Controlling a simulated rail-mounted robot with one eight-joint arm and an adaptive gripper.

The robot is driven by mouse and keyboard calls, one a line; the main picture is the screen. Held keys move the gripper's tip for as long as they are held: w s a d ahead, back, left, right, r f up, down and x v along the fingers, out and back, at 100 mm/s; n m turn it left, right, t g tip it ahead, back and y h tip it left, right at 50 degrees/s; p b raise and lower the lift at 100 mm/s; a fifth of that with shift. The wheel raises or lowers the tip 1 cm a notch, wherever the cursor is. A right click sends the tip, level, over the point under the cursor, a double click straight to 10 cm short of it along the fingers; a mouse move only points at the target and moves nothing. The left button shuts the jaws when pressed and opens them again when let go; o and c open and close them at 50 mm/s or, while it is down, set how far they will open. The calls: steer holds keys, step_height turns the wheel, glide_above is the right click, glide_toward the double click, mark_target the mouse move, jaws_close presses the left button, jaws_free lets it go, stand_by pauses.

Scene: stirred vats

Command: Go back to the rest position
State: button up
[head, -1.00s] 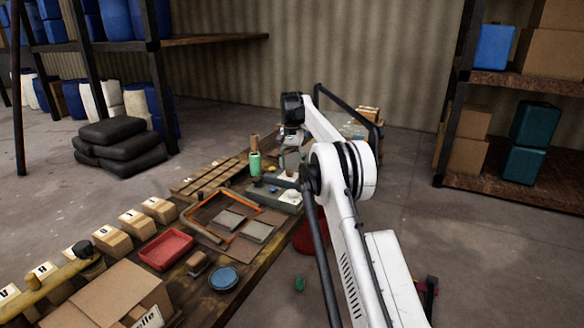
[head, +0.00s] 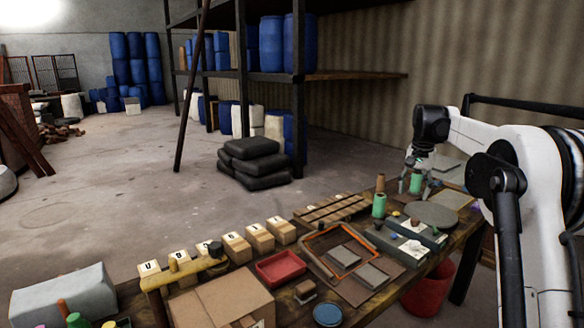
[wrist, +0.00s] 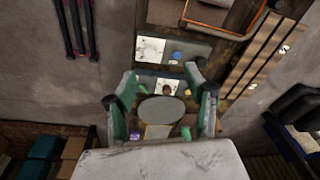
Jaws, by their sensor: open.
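My gripper (head: 420,182) hangs at the end of my white arm, above the far right end of the wooden workbench in the head view. In the wrist view my gripper (wrist: 162,104) has its two green-sided fingers wide apart with nothing between them. Below it lies a round grey disc (wrist: 162,110), which also shows in the head view (head: 432,214). A green bottle with a brown top (head: 379,204) stands to the left of the gripper. Another green item beside the fingers is partly hidden by them.
The bench holds an orange-rimmed tray (head: 322,262), a red tray (head: 281,267), a blue round dish (head: 327,314), a cardboard box (head: 225,300) and several numbered blocks. A red bucket (head: 428,290) stands on the floor by the bench.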

steer(key=s+a+r+n+t, duration=0.1)
steer(key=s+a+r, duration=0.25)
steer(key=s, duration=0.45)
steer(key=s+a+r+n+t, duration=0.1)
steer(key=s+a+r, duration=0.1)
steer(key=s+a, duration=0.45)
steer(key=s+a+r+n+t, duration=0.1)
steer(key=s+a+r, duration=0.15)
steer(key=s, duration=0.65)
steer(key=s+a+f+n+t, duration=0.1)
steer(key=s+a+f, duration=0.2)
steer(key=s, duration=0.9)
steer(key=s+a+f+n+t, duration=0.1)
steer(key=s+a+f+n, duration=0.1)
steer(key=s+f, duration=0.7)
steer(key=s+a, duration=0.1)
steer(key=s, duration=0.2)
steer(key=shift+s+f+n+t, duration=0.15)
steer(key=shift+s+n+t, duration=0.15)
